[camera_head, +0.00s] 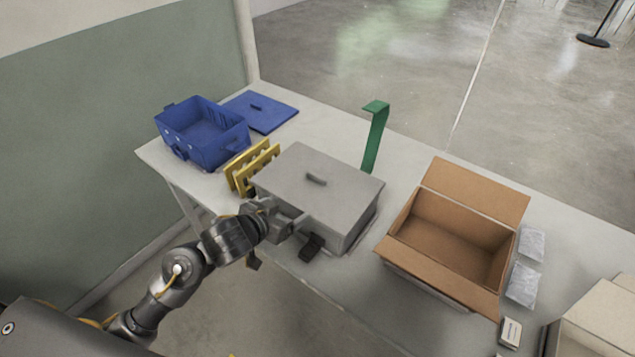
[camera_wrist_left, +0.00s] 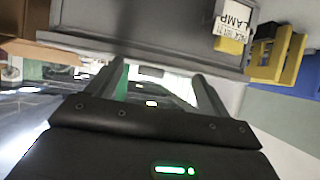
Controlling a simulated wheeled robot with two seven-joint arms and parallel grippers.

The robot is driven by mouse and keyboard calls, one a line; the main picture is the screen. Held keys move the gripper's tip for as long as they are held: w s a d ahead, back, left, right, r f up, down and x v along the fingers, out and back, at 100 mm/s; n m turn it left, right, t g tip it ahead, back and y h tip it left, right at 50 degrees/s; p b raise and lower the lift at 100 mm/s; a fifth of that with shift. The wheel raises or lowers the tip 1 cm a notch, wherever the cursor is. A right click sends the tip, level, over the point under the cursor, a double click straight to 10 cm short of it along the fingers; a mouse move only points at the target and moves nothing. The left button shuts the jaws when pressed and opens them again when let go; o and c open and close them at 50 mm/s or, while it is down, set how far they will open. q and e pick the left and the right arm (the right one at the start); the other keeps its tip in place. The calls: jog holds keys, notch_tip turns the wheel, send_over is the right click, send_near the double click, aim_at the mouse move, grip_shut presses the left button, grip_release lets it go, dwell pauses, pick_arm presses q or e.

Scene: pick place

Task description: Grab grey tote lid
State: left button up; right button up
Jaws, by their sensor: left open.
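The grey tote lid (camera_head: 335,200) lies flat on top of the grey tote (camera_head: 350,230), with a small grey handle (camera_head: 316,180) standing up near its middle. My left gripper (camera_head: 290,222) is at the tote's front left side, beside the lid's near edge and apart from the handle. In the left wrist view its fingers (camera_wrist_left: 158,76) are spread with nothing held between them. The grey tote (camera_wrist_left: 140,25) fills the top of that view, with a white label (camera_wrist_left: 236,20) on it. Whether a finger touches the tote cannot be told. My right gripper is not in view.
Yellow racks (camera_head: 250,168) stand close left of the tote; a blue tote (camera_head: 195,130) and blue lid (camera_head: 262,112) lie beyond. A green stand (camera_head: 375,140) rises behind. An open cardboard box (camera_head: 450,235) is to the right.

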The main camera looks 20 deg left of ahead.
pick_arm(q)
jog(key=t+h, duration=0.1)
send_near(317, 175)
jog(key=shift+w+d+f+m+b, duration=0.2)
jog(key=shift+w+d+f+b, duration=0.15)
jog(key=shift+w, duration=0.25)
jog(key=shift+w+d+f+m+b, duration=0.2)
jog(key=shift+w+d+f, duration=0.2)
jog(key=shift+w, duration=0.25)
jog(key=shift+a+x, duration=0.1)
jog(key=shift+x, duration=1.25)
jog(key=shift+a+x, duration=0.15)
jog(key=shift+x, duration=1.15)
jog(key=shift+w, duration=0.1)
jog(key=shift+r, duration=0.1)
jog(key=c, duration=1.2)
